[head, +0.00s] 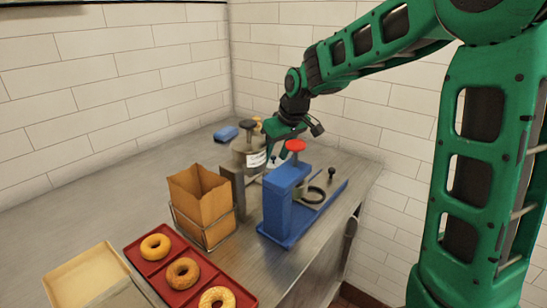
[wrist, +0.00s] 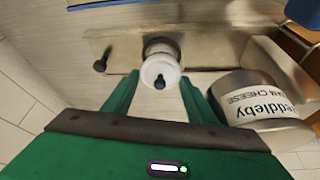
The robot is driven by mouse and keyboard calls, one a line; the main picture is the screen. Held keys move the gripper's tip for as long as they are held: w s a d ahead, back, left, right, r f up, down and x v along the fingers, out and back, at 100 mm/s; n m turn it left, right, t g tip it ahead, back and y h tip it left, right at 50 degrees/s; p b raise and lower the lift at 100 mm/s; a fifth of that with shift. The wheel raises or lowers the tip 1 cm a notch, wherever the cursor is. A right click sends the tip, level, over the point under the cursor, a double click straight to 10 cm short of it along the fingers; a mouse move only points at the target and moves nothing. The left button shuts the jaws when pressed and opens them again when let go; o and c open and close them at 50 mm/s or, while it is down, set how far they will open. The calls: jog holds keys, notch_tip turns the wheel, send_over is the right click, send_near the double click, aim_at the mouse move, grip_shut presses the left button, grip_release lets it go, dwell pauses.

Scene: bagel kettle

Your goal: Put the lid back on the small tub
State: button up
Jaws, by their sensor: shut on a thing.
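My gripper (head: 280,150) hangs over the counter between the labelled metal container and the blue press. In the wrist view my gripper (wrist: 160,82) has its two green fingers on either side of a small round white lid (wrist: 151,70) with a dark knob. The fingers are shut on this lid. A pale round tub (wrist: 163,44) shows just behind the lid, on a metal plate. The lid overlaps it in the view, and I cannot tell whether they touch. In the head view the white piece under my fingers is small and partly hidden.
A metal container (wrist: 262,92) with a cheese label stands close on the right. A dark knob (wrist: 100,65) rises from the plate. The blue press (head: 278,205) with a red knob, a paper bag (head: 200,200), and a red tray (head: 155,268) of bagels stand nearer.

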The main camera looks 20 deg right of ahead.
jog(key=o, duration=1.1)
jog(key=shift+a, duration=0.1)
jog(key=shift+c, duration=0.7)
jog(key=shift+o, duration=1.1)
jog(key=shift+a, duration=0.1)
jog(key=shift+c, duration=0.3)
jog(key=shift+r, duration=3.55)
